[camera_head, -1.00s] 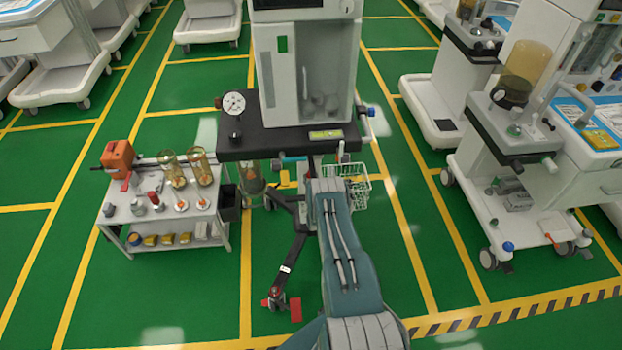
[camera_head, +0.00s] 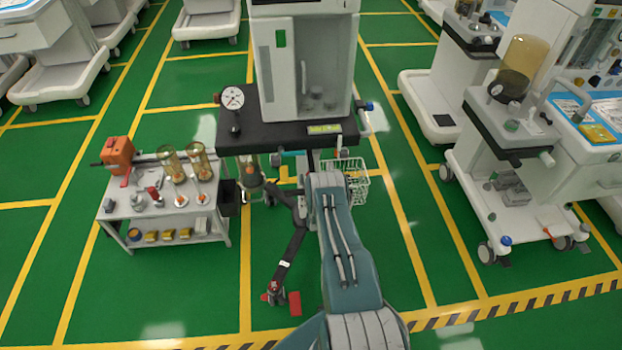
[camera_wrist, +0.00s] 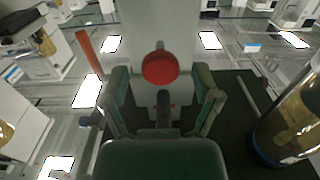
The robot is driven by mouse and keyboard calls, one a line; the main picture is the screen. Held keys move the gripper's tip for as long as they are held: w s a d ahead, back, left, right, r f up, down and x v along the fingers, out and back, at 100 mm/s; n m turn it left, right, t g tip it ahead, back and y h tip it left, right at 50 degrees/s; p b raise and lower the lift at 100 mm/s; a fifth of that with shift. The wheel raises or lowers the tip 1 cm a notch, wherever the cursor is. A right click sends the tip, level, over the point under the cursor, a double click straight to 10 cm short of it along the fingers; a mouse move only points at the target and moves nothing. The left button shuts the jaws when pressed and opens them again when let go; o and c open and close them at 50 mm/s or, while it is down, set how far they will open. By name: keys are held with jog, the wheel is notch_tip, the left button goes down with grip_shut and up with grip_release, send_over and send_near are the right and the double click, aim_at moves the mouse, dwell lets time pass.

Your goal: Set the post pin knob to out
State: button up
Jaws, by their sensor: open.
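A round red knob (camera_wrist: 160,68), likely the post pin knob, shows in the wrist view in front of a pale grey post or block. My gripper (camera_wrist: 162,80) is open, with one green-grey finger on each side of the knob. The fingers look apart from the knob; its exact depth between them is hard to tell. In the head view my arm reaches to the front of the anaesthesia cart (camera_head: 300,70) in the middle, under its black shelf (camera_head: 275,136). My own arm hides the gripper there, and the knob cannot be made out.
A wire basket (camera_head: 357,180) hangs beside my arm. A gauge (camera_head: 232,97) stands at the shelf's left. A small trolley (camera_head: 165,212) with jars stands left. Another cart (camera_head: 510,140) stands right. Dark cart legs spread over the green floor. A yellowish cylinder (camera_wrist: 290,125) is at the wrist view's right.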

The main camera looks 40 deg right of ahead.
jog(key=v, duration=1.2)
jog(key=shift+d, duration=0.15)
jog(key=shift+f, duration=0.1)
